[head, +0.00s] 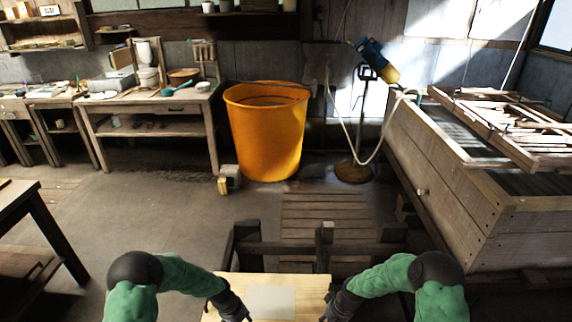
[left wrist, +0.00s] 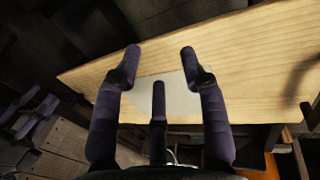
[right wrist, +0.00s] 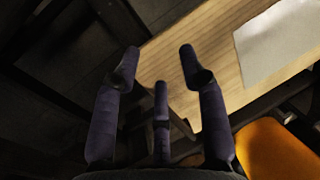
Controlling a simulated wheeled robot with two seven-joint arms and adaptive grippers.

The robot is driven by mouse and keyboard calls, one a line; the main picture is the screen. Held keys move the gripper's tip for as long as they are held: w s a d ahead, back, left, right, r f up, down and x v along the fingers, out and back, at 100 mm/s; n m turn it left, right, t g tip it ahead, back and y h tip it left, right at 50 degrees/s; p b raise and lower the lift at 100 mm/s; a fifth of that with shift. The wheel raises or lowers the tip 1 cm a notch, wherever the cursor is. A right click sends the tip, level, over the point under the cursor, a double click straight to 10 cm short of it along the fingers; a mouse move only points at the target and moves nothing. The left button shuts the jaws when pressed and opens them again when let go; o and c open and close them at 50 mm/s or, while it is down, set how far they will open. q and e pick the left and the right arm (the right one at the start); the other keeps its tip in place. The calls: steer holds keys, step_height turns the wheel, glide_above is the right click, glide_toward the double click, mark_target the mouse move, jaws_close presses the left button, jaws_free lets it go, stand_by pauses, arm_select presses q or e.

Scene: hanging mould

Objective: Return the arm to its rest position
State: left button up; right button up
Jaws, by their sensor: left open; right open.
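My left gripper (head: 238,309) is at the left edge of a light wooden board (head: 312,291) at the bottom of the head view. In the left wrist view its dark fingers (left wrist: 160,62) are spread and empty, in front of the board (left wrist: 240,55) and a pale flat sheet (left wrist: 180,98). My right gripper (head: 334,309) is at the board's right edge. In the right wrist view its fingers (right wrist: 160,65) are spread and empty beside the board's end. The pale sheet (head: 271,301) lies on the board between both grippers. Both green arms reach in from the bottom.
An orange bin (head: 266,135) stands beyond a dark wooden frame (head: 325,245). A workbench (head: 150,105) is at the back left, a dark table (head: 18,205) at the left. A large wooden crate (head: 450,180) fills the right. A blue-yellow tool (head: 375,62) hangs on a stand.

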arm_select(q)
steer(key=s+d+r+n+p, duration=0.1)
steer(key=s+d, duration=0.1)
steer(key=s, duration=1)
steer(key=s+d+r+n+h+p, duration=0.1)
steer(key=s+d+r+p, duration=0.1)
steer(key=s, duration=1)
steer(key=shift+d+r, duration=0.15)
steer(key=shift+d, duration=0.3)
arm_select(e)
steer(key=s+a+r+m, duration=0.1)
steer(key=s+a, duration=0.1)
steer(key=s, duration=1)
steer(key=s+a+r+m+y, duration=0.1)
steer(key=s+a+r, duration=0.1)
steer(key=s, duration=1)
steer(key=shift+a+r, duration=0.25)
steer(key=shift+a, duration=0.25)
arm_select(q)
steer(key=shift+s, duration=0.1)
arm_select(e)
steer(key=shift+s, duration=0.1)
